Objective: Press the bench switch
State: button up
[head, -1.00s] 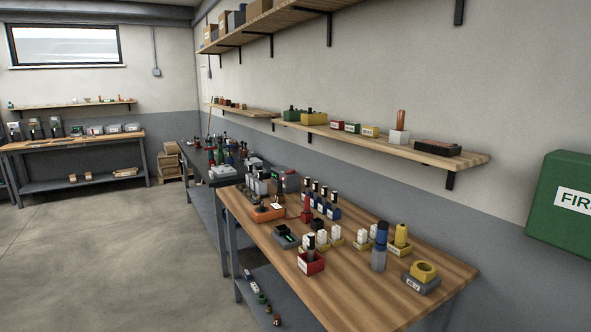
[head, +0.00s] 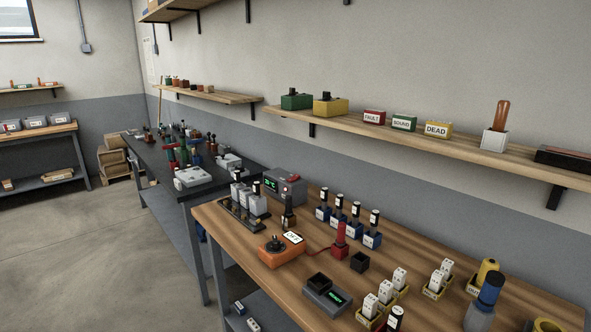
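On the near wooden bench (head: 330,247) sits an orange box (head: 281,252) with a black knob on top and a small white label plate at its back right. I cannot tell for sure which of these is the bench switch; the orange box looks most like one. My gripper is not in view.
Blue-based bottles (head: 355,226), a small black cup (head: 359,262), a grey scale-like device (head: 327,295) and white blocks in yellow trays (head: 433,288) crowd the bench. A dark bench (head: 150,155) adjoins behind. A wall shelf (head: 400,137) hangs above. Open floor (head: 130,260) lies left.

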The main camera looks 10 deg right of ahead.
aim_at(296, 177)
jog(key=i+j+z, duration=0.1)
jog(key=i+j, duration=0.3)
jog(key=j, duration=0.2)
jog(key=i+j+z, duration=0.15)
jog(key=j, duration=0.2)
jog(key=i+j, duration=0.25)
jog(key=i+j+z, duration=0.15)
jog(key=j, duration=0.85)
jog(key=i+j+u, duration=0.15)
jog(key=j, duration=0.4)
jog(key=i+j, duration=0.1)
jog(key=j, duration=0.5)
jog(key=u, duration=0.05)
